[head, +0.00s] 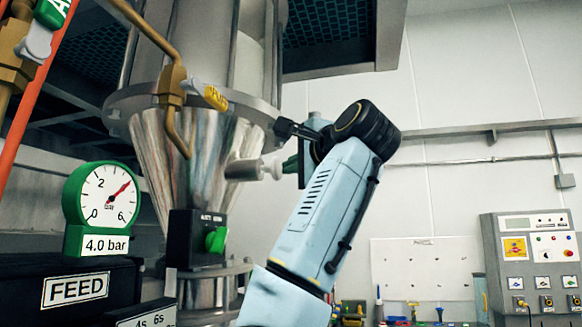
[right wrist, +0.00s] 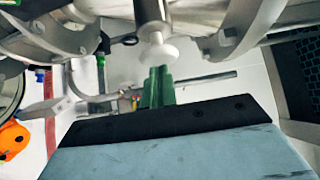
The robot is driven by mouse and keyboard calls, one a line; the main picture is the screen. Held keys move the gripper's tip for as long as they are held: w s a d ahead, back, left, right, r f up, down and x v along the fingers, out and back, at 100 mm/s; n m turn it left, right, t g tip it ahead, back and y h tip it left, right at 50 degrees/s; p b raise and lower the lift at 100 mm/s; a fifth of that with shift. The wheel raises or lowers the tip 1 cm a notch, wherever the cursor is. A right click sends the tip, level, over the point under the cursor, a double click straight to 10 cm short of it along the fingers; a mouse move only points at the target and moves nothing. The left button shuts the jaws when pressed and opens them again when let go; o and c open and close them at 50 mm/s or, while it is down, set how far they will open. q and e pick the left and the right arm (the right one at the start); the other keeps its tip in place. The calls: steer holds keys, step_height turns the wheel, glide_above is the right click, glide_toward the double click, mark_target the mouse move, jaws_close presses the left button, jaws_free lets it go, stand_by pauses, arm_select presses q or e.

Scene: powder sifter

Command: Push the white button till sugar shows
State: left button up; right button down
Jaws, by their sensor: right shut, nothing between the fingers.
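The white button (head: 274,168) is a round white cap on the end of a short grey cylinder on the right side of the shiny steel cone (head: 185,165). It also shows in the right wrist view (right wrist: 158,54), top middle. My right gripper (head: 290,167) has green fingers, shut and empty, just right of the button and pointing at it. In the right wrist view the fingertips (right wrist: 160,72) lie right at the button's edge; I cannot tell whether they touch. I see no sugar. My left gripper is not in view.
A green gauge (head: 107,200) marked 4.0 bar stands at left, above a FEED sign (head: 75,290). A black box with a green knob (head: 215,239) sits low on the cone. A yellow-handled valve (head: 215,97) is above. A control cabinet (head: 530,265) stands at far right.

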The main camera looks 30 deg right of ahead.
steer(key=s+d+b, duration=0.1)
steer(key=s+b, duration=0.3)
steer(key=s, duration=0.7)
steer(key=shift+s+r, duration=0.15)
steer(key=shift+s, duration=0.25)
stand_by(0.4)
stand_by(0.7)
steer(key=s+d+b, duration=0.1)
steer(key=b, duration=0.3)
steer(key=shift+s+b, duration=0.1)
steer(key=shift+b, duration=0.25)
steer(key=shift+a, duration=0.15)
